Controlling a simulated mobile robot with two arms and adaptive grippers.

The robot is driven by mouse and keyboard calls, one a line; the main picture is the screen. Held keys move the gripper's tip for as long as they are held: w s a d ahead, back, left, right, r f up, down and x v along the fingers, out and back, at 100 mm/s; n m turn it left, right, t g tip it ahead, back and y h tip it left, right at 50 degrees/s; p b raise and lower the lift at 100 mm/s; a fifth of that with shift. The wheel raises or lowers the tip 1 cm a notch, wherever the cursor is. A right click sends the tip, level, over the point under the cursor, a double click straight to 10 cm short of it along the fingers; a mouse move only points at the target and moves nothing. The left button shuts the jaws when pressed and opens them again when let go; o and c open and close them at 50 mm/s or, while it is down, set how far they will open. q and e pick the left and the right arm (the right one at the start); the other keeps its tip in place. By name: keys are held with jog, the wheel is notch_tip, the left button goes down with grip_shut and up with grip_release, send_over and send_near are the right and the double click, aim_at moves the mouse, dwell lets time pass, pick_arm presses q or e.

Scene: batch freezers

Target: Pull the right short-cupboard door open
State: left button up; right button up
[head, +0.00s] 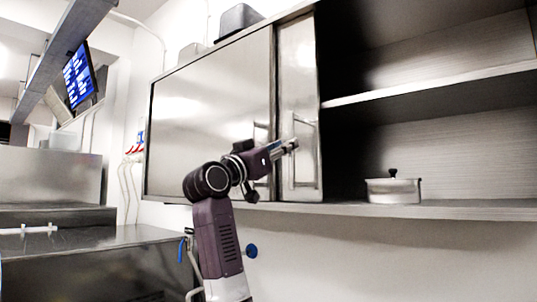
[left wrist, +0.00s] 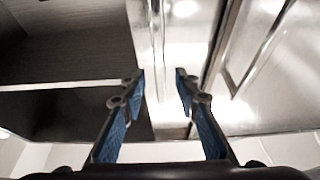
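The cupboard on the wall has a wide metal left door (head: 205,120) and a narrower right door (head: 299,75), each with an upright bar handle. The right door's handle (head: 293,165) is close to the fingertips of my left gripper (head: 292,147), which reaches up from below. In the left wrist view, the blue-padded fingers of my left gripper (left wrist: 160,74) are apart in front of a bright metal door face. My right gripper is not in view.
Right of the doors, open shelves (head: 440,84) hold a lidded pot (head: 393,189) on the bottom board. Dark boxes (head: 238,19) stand on the cupboard top. A metal counter (head: 100,248) is at lower left, and a blue screen (head: 78,76) hangs at upper left.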

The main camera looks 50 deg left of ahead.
pick_arm(q)
jog(key=v, duration=0.7)
jog(key=shift+s, duration=0.3)
jog(key=shift+f, duration=0.1)
